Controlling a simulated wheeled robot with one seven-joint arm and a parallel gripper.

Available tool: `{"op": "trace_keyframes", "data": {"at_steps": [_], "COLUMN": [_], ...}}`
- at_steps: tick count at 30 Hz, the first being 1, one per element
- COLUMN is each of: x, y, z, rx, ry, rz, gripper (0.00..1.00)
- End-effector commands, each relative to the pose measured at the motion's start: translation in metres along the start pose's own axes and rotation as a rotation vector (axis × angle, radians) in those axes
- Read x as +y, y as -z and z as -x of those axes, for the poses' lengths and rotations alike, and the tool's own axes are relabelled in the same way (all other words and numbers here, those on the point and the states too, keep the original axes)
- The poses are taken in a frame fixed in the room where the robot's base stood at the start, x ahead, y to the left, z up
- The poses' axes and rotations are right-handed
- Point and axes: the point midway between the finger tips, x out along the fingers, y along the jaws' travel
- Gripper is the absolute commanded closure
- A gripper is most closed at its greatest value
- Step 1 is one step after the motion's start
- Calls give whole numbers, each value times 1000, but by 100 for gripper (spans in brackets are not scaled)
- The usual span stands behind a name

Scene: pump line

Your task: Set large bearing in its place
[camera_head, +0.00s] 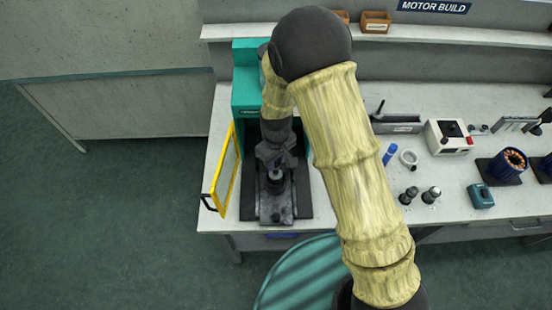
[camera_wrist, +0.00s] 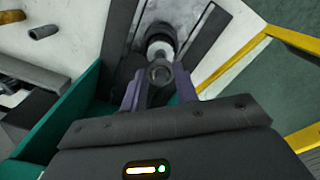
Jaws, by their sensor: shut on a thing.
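My gripper (camera_wrist: 160,80) is shut on a small grey metal ring (camera_wrist: 160,66), which looks like the large bearing, held between its two fingertips. Beyond the ring in the wrist view stands a round metal post or shaft part (camera_wrist: 160,42) on a dark fixture plate. I cannot tell whether the ring touches it. In the head view my gripper (camera_head: 275,160) points down over the dark fixture (camera_head: 276,212) of the teal press (camera_head: 246,90). The bearing is not clearly visible there, as the gripper covers it.
A yellow-framed guard (camera_head: 226,172) stands open left of the fixture. On the bench to the right are a blue cylinder (camera_head: 389,153), a pale ring (camera_head: 401,158), two dark-and-silver parts (camera_head: 431,195), a white box (camera_head: 438,132) and a teal box (camera_head: 481,196). The bench front is mostly clear.

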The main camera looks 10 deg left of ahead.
Motion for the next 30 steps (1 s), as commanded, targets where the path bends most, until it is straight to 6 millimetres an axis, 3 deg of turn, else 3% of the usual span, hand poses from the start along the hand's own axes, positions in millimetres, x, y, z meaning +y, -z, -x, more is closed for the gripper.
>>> {"op": "trace_keyframes", "data": {"at_steps": [30], "x": [0], "y": [0], "z": [-22], "rx": [1], "ry": [0], "rz": [-1], "gripper": [83]}}
